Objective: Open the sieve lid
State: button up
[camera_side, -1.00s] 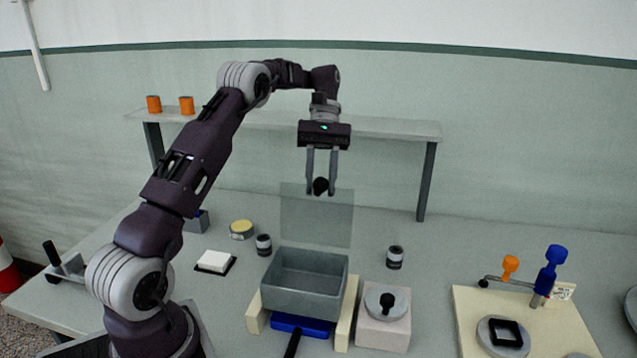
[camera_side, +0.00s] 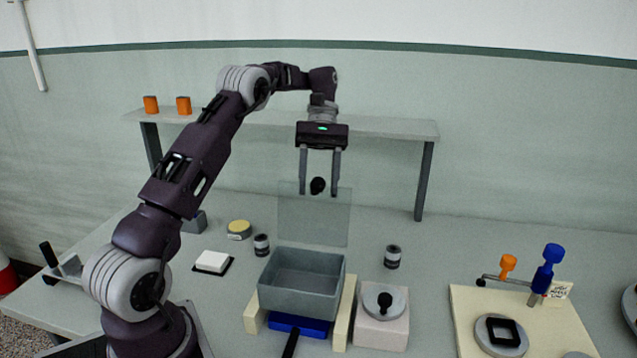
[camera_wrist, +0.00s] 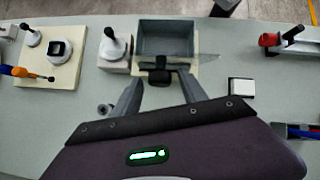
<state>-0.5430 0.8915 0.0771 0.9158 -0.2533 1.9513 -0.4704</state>
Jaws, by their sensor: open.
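The sieve is a grey open-topped box (camera_side: 301,287) resting on two cream rails in the side view; it also shows in the wrist view (camera_wrist: 165,25). Its lid (camera_side: 314,219) is a clear panel standing upright at the box's back edge, with a black knob (camera_side: 317,186) at its top. The box interior is uncovered and looks empty. My gripper (camera_side: 319,192) is open, its two fingers on either side of the knob with gaps showing. In the wrist view the knob (camera_wrist: 159,77) sits between the spread fingers.
A blue tray (camera_side: 302,326) with a black handle lies under the box. A pale block (camera_side: 381,329) with a black-knobbed disc stands to the right. A shelf (camera_side: 385,128) runs behind the gripper. A cream board (camera_side: 470,315) with tools lies at far right.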

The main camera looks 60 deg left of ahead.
jog(key=s+d+r, duration=0.2)
jog(key=s+d, duration=0.3)
jog(key=s+d+f+t+y, duration=0.1)
jog(key=s+d+f, duration=0.1)
jog(key=s+d, duration=0.1)
jog(key=s+d+f+t+y, duration=0.2)
jog(key=s+d+f, duration=0.1)
jog(key=s+d+f+t+y, duration=0.1)
jog(key=s+d+f+y, duration=0.1)
jog(key=s+d+f, duration=0.1)
jog(key=shift+f+t, duration=0.25)
jog(key=shift+t, duration=0.15)
jog(key=shift+f+t, duration=0.3)
